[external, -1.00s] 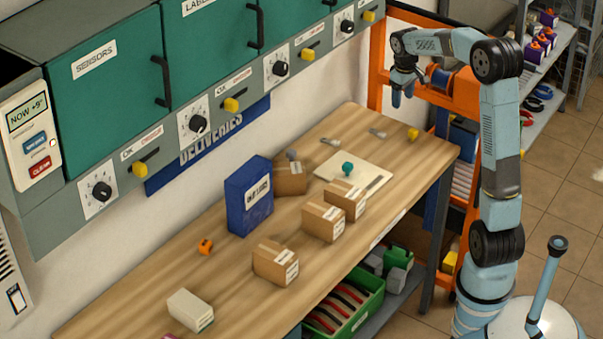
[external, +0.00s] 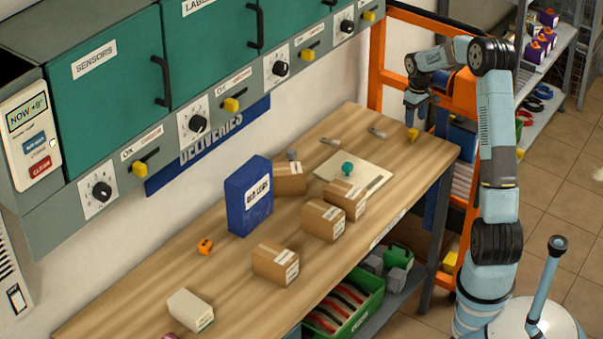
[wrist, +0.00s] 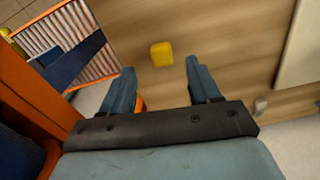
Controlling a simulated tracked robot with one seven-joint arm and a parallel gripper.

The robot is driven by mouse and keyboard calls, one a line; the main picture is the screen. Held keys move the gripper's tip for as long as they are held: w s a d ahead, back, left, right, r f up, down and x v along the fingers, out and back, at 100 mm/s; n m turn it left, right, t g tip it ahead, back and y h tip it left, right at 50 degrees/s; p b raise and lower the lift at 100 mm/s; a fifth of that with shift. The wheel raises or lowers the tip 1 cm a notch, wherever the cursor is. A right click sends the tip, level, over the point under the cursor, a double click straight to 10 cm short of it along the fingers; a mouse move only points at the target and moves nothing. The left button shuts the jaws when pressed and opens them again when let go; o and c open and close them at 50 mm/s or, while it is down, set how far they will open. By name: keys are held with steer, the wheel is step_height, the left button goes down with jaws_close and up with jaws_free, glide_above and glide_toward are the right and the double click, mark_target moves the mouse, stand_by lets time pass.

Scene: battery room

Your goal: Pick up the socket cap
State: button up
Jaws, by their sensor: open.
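A small yellow block-like piece (external: 413,134), apparently the socket cap, lies on the wooden bench near its far right corner. My gripper (external: 416,117) hangs just above it, fingers pointing down. In the wrist view the yellow piece (wrist: 161,54) shows in the gap between the tips of my open gripper (wrist: 160,66), a little beyond them. The fingers look empty, and I see no contact with the piece.
A pale board (external: 366,172) with a teal knob (external: 347,168) lies nearby. Several cardboard boxes (external: 323,221) and a blue box (external: 249,196) stand farther left. An orange rack (external: 374,70) is behind the bench end. The wood around the yellow piece is clear.

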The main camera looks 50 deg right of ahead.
mark_target(413, 130)
steer(key=shift+w+a+f, duration=0.1)
steer(key=shift+f, duration=1.65)
steer(key=shift+w+f, duration=0.1)
steer(key=shift+f, duration=1.65)
steer(key=shift+c, duration=0.3)
steer(key=c, duration=1)
steer(key=shift+o, duration=0.2)
steer(key=shift+r, duration=0.15)
